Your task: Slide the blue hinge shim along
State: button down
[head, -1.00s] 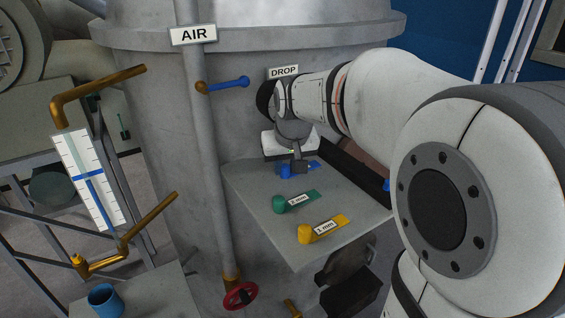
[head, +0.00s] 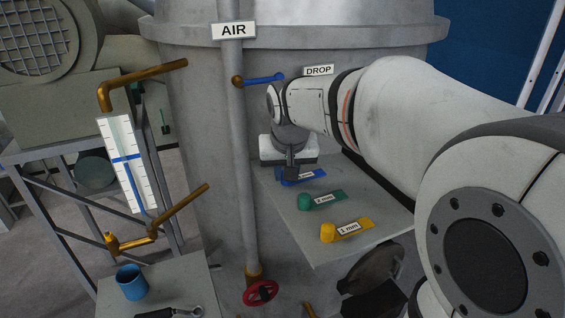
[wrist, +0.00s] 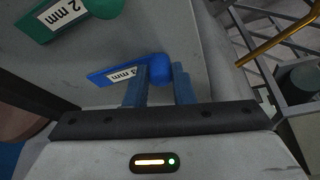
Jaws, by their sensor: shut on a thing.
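The blue hinge shim (head: 302,177) lies flat on the grey shelf, at its far end in the head view. In the wrist view the blue shim (wrist: 112,76) shows its label, which seems to read 3 mm, and a rounded knob (wrist: 180,75) at its right end. My gripper (wrist: 161,84) is shut on the knob end of the shim, with one finger on each side. In the head view my gripper (head: 291,172) hides part of the shim.
A green 2 mm shim (head: 321,200) and a yellow 1 mm shim (head: 347,230) lie nearer on the shelf (head: 310,243). The AIR pipe (head: 243,150) stands left of the shelf, with a red handwheel (head: 261,293) low down. A blue cup (head: 132,282) stands at lower left.

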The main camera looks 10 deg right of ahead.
jog(key=shift+a, duration=0.15)
jog(key=c, duration=1.5)
grip_release()
jog(key=shift+a, duration=0.2)
jog(key=shift+o, duration=1.3)
jog(key=shift+d, duration=0.15)
jog(key=v, duration=0.8)
jog(key=shift+f, duration=0.1)
